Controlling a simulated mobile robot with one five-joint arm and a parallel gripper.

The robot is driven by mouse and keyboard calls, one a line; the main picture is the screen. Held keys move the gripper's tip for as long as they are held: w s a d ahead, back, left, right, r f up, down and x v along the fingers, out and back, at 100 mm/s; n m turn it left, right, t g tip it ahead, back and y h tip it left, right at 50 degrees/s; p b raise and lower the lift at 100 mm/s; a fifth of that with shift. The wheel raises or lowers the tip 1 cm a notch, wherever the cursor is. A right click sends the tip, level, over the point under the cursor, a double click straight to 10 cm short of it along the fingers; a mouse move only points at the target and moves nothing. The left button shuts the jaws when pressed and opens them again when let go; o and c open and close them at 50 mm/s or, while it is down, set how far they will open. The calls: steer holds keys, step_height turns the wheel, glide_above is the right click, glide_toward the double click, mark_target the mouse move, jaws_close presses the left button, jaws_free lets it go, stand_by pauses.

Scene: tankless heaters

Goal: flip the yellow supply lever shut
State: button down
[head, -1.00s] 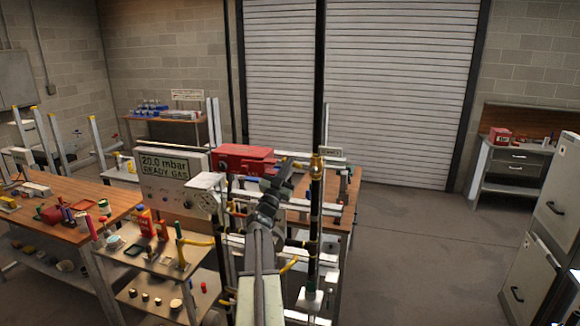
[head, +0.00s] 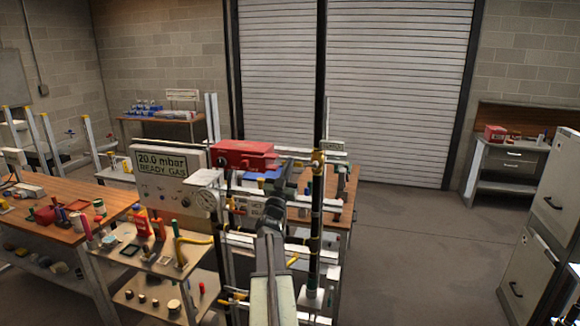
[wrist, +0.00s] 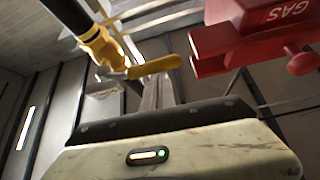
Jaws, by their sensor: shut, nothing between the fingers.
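The yellow lever (wrist: 155,67) shows in the wrist view, sticking out sideways from a brass-yellow valve (wrist: 100,45) on a dark pipe. In the head view the black pipe (head: 315,215) stands upright just right of my arm, with a yellow fitting (head: 317,157) near its top. The lever itself is hard to make out there. My gripper (head: 287,174) is shut and empty, close to the left of the pipe. Whether it touches the lever cannot be told.
A red gas box (head: 244,156), also in the wrist view (wrist: 240,38), sits left of my gripper. A white gauge panel (head: 170,175) reads 20.0 mbar. A cluttered wooden bench (head: 45,225) stands left. Open floor (head: 420,245) lies right.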

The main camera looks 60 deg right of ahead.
step_height(320, 180, up, 5)
steer(key=a+p, duration=0.1)
steer(key=p, duration=0.4)
steer(key=s+f+b+v, duration=0.1)
steer(key=b+v, duration=0.6)
steer(key=v, duration=0.3)
steer(key=shift+d+f, duration=0.15)
